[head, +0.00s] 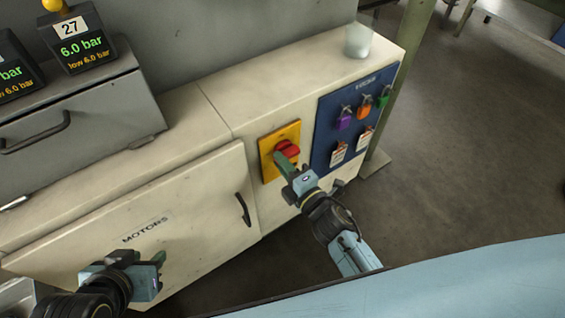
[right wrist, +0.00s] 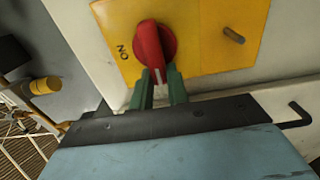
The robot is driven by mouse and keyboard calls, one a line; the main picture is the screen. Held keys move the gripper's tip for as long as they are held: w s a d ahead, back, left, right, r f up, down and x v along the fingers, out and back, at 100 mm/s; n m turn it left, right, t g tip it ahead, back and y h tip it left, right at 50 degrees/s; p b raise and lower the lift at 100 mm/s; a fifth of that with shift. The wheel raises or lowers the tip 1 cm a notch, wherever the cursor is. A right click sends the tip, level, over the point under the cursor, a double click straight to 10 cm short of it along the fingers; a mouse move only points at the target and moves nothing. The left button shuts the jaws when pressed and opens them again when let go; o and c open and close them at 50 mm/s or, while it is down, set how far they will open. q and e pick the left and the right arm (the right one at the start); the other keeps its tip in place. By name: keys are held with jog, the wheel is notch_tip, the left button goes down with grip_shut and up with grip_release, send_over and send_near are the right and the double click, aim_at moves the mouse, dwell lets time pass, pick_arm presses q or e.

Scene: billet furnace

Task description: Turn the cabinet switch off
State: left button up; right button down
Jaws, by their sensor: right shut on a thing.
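The cabinet switch is a red rotary knob (head: 288,149) on a yellow plate (head: 267,161) on the front of the cream cabinet. In the right wrist view the red knob (right wrist: 150,42) has a white mark at its lower end, and "ON" is printed left of it on the yellow plate (right wrist: 205,20). My right gripper (head: 284,162) is at the knob; its green fingers (right wrist: 162,88) are shut on the knob's lower end. An "OFF" label is not visible. My left gripper (head: 160,265) is in front of the door marked MOTORS, apart from the switch; its finger gap is unclear.
A blue board (head: 325,140) with coloured padlocks and tags is just right of the switch. A metal peg (right wrist: 233,35) sticks out of the yellow plate. A door handle (head: 243,209) is left of my right gripper. A translucent cup (head: 358,41) stands on the cabinet top.

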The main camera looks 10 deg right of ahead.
jog(key=c, duration=1.4)
grip_release()
jog(key=shift+o, duration=0.2)
